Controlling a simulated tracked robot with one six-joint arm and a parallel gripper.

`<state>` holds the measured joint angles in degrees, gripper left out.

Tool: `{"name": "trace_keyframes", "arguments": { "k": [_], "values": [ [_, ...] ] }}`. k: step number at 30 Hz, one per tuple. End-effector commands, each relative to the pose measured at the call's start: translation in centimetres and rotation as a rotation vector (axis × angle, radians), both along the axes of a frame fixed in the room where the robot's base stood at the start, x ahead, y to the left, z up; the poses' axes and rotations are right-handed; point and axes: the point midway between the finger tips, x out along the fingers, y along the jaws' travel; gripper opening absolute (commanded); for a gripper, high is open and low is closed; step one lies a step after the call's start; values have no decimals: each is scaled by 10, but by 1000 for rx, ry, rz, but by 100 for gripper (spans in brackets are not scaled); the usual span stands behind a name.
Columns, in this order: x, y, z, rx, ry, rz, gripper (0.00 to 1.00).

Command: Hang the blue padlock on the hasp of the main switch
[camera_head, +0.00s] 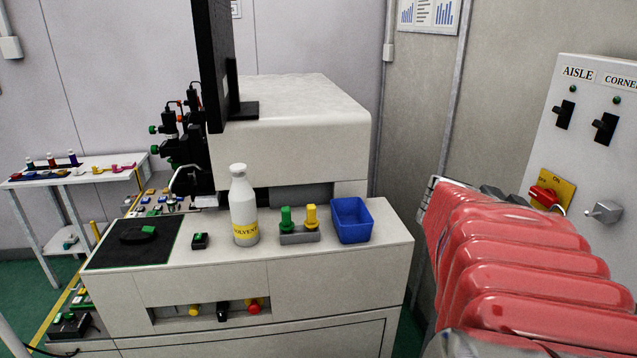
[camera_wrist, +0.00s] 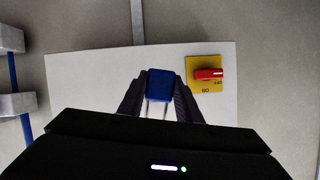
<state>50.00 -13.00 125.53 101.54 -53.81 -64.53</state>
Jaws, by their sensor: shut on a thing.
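My gripper (camera_wrist: 160,88) is shut on the blue padlock (camera_wrist: 160,82), as the wrist view shows. The padlock's blue body is between the two dark fingertips, and its metal shackle points toward the bottom of the picture. The main switch has a red handle (camera_wrist: 208,74) on a yellow plate (camera_wrist: 193,88), to the right of the padlock and apart from it in that view. In the head view the red handle (camera_head: 543,196) is on the right panel. A metal loop (camera_head: 561,209) beside it may be the hasp. My red arm hides the padlock there.
The light panel (camera_head: 575,85) carries two black switches, labelled AISLE and CORNER, and a grey metal handle (camera_head: 603,211). A white bench holds a solvent bottle (camera_head: 243,212), a blue bin (camera_head: 351,219) and a black mat (camera_head: 118,250). A side table (camera_head: 75,172) stands at left.

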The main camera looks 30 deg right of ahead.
Motion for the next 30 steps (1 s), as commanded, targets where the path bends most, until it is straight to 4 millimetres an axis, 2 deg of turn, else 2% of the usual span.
{"name": "trace_keyframes", "arguments": {
  "k": [11,30],
  "values": [
    [-2,-5,0,-1,1,1,7],
    [-12,-30,-3,0,1,1,7]
  ]
}}
